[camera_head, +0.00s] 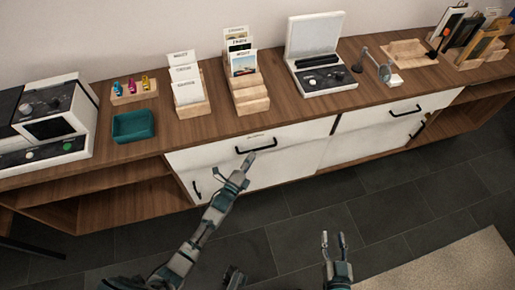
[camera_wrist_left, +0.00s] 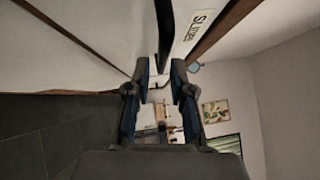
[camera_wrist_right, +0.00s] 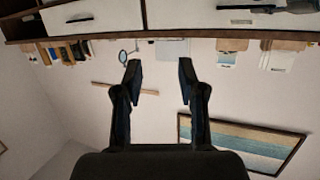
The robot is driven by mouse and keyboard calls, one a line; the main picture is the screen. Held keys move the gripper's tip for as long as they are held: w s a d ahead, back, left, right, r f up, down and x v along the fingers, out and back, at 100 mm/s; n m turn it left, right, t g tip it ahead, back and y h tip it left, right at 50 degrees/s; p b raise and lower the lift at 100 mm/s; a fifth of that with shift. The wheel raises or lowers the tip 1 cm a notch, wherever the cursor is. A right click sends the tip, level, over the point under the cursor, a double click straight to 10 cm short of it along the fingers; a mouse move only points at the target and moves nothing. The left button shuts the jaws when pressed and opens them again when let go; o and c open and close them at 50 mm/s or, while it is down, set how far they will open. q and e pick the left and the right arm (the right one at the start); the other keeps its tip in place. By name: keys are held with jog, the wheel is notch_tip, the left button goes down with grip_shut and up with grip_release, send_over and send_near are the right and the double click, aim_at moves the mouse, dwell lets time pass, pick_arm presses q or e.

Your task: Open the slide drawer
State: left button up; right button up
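The slide drawer (camera_head: 215,152) is the white upper front left of the middle of the wooden cabinet, and it looks shut. Its black bar handle (camera_head: 256,147) also shows in the left wrist view (camera_wrist_left: 164,28), beside a label reading roughly "SLIDE" (camera_wrist_left: 198,20). My left gripper (camera_head: 248,161) is at the handle, just below it in the head view. Its fingers (camera_wrist_left: 159,72) are apart, with the handle's end by the fingertips; whether they touch is unclear. My right gripper (camera_head: 334,238) is open and empty above the floor, well away from the cabinet.
Another white drawer (camera_head: 370,117) with a black handle is to the right. The cabinet top holds a teal tray (camera_head: 134,126), card holders (camera_head: 187,85) and a device with a raised lid (camera_head: 318,65). The dark tiled floor (camera_head: 300,230) in front is clear.

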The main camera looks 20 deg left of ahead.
aim_at(258, 149)
pick_arm(q)
jog(key=x, duration=0.4)
jog(key=shift+d+b, duration=0.25)
jog(key=shift+b, duration=0.15)
jog(key=shift+w+d+r, duration=0.15)
jog(key=shift+w+d, duration=0.05)
jog(key=shift+w, duration=0.25)
pick_arm(e)
jog(key=r+t, duration=0.1)
jog(key=r+t+y, duration=0.1)
jog(key=r, duration=0.1)
jog(key=shift+w, duration=0.4)
pick_arm(q)
jog(key=shift+a, duration=0.1)
jog(key=shift+c, duration=0.3)
jog(key=shift+a, duration=0.1)
grip_shut()
pick_arm(e)
jog(key=shift+a, duration=0.15)
jog(key=shift+f, duration=0.1)
